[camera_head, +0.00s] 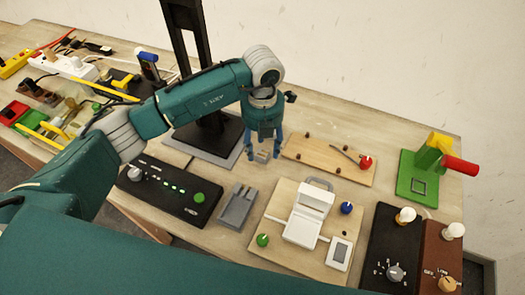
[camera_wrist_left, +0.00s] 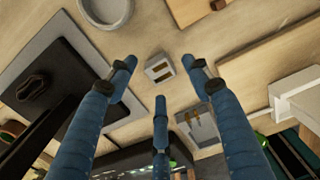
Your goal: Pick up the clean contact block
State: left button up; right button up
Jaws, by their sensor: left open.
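A small light-grey block (camera_head: 263,156) with brass-coloured marks on its top sits on the table under my left gripper (camera_head: 264,151). In the left wrist view the block (camera_wrist_left: 159,70) lies between the spread blue fingertips of my left gripper (camera_wrist_left: 160,74). The fingers are open around it, and I cannot tell whether any touches it. A larger grey holder (camera_head: 237,206) stands nearer the front; in the left wrist view this holder (camera_wrist_left: 198,126) shows brass strips. I cannot tell from its look whether the small block is the clean one. My right gripper is not in view.
A wooden board with a red knob (camera_head: 366,162) lies right of the gripper. A dark stand (camera_head: 213,134) is close on its left. A black control box (camera_head: 168,190) and a board with a white hinged case (camera_head: 309,217) lie in front.

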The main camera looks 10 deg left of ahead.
pick_arm(q)
jog(key=shift+f, duration=0.9)
jog(key=shift+c, duration=0.5)
jog(key=c, duration=1.1)
jog(key=shift+o, duration=0.2)
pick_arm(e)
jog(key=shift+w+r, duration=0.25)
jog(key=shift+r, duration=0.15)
